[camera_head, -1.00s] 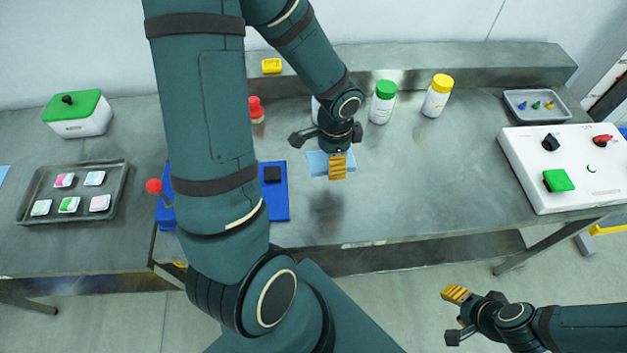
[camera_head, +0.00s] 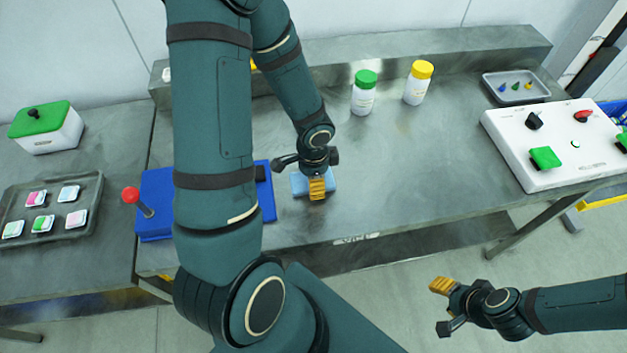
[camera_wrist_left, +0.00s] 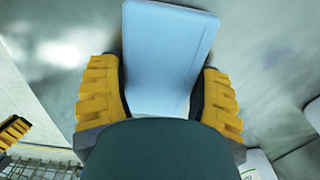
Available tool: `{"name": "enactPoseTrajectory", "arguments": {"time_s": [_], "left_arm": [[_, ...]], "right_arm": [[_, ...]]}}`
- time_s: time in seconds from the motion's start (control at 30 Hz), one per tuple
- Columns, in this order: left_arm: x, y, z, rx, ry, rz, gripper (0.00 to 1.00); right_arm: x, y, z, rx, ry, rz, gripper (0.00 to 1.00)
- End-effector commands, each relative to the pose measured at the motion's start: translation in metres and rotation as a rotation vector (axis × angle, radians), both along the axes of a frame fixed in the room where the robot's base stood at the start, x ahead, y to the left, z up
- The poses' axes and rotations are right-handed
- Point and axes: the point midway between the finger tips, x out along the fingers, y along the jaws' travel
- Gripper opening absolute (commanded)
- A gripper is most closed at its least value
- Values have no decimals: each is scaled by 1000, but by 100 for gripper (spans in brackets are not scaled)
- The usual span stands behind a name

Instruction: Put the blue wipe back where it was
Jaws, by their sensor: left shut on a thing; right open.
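The blue wipe (camera_head: 299,183) is a light blue flat pad at the middle of the bench, right of the dark blue box. My left gripper (camera_head: 317,188) is shut on it from above; its yellow fingers cover part of the wipe. In the left wrist view the wipe (camera_wrist_left: 168,55) lies between the two yellow fingers, its lower end hidden by the dark gripper body. I cannot tell for sure whether the wipe touches the bench top. My right gripper (camera_head: 438,306) is open and empty, in front of the bench at the lower right.
The dark blue box (camera_head: 155,215) with a red-knobbed lever (camera_head: 131,196) is partly behind my left arm. A green-capped bottle (camera_head: 364,94) and a yellow-capped bottle (camera_head: 418,84) stand behind. A white control panel (camera_head: 510,150) is at right. Bare bench lies between.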

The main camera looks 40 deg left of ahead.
Motion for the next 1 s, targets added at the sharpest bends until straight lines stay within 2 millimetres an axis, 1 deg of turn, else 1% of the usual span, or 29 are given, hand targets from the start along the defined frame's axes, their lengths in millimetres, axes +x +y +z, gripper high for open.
{"name": "enactPoseTrajectory", "arguments": {"time_s": [0.03,0.23,0.37,0.4,0.47,0.83,0.9,1.0], "left_arm": [[0,0,-2,0,0,0,34],[0,0,-1,1,-1,1,34],[0,0,-4,1,-1,0,34],[0,0,-4,1,-1,0,77],[0,0,-3,1,-1,0,97],[0,0,-1,1,-1,0,97],[0,0,3,0,-1,1,97],[1,1,19,1,-3,2,97]], "right_arm": [[0,0,-1,0,1,0,47],[0,0,0,0,1,1,47],[-1,0,-4,1,2,2,47],[-1,0,-4,1,3,2,47],[-1,0,-3,1,3,2,47],[-1,0,-1,0,2,2,47],[0,0,3,0,-1,0,47],[2,0,9,0,-5,-4,47]]}}
